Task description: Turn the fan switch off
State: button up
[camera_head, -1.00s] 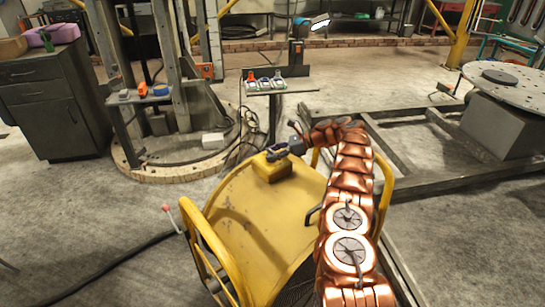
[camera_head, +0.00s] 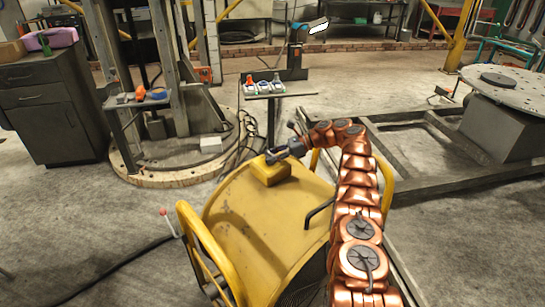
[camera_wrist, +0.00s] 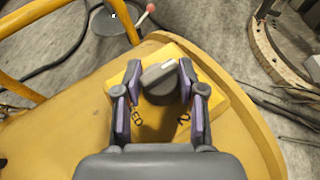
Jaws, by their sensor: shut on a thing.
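The yellow fan (camera_head: 245,215) is a large drum with tubular side handles. A small yellow switch box (camera_head: 268,172) sits on top of it, and it also shows in the wrist view (camera_wrist: 205,105). In the wrist view a round dark grey knob (camera_wrist: 160,88) with a pale raised bar stands on the box. The bar slants up to the right. Lettering on the box is partly hidden. My gripper (camera_wrist: 158,72) has its two purple-padded fingers on either side of the knob and is shut on it. In the head view my gripper (camera_head: 275,156) is at the box top.
A red-tipped lever (camera_head: 166,215) stands left of the fan. A small stand (camera_head: 290,94) with several items is behind it. A grey frame and a round plate (camera_head: 505,78) are at right. Open concrete floor lies at left.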

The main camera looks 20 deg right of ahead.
jog(key=o, duration=0.8)
jog(key=shift+s+f, duration=0.1)
jog(key=shift+s, duration=0.05)
jog(key=o, duration=0.3)
jog(key=shift+a, duration=0.1)
jog(key=shift+o, duration=0.2)
jog(key=shift+w, duration=0.2)
jog(key=shift+w+d+m+t+p, duration=0.2)
jog(key=shift+d+m+t+p, duration=0.15)
jog(key=shift+p, duration=0.5)
jog(key=shift+s+a+m+t+h+p, duration=0.1)
jog(key=shift+m+t+h+p, duration=0.3)
jog(key=shift+p, duration=0.25)
jog(key=shift+s+a+r+m+t+p, duration=0.15)
jog(key=shift+r+m+t+p, duration=0.05)
jog(key=shift+m+t+p, duration=0.15)
jog(key=shift+s+a+m+t+h+p, duration=0.1)
jog(key=shift+m+t+h+p, duration=0.45)
jog(key=shift+m+t, duration=0.55)
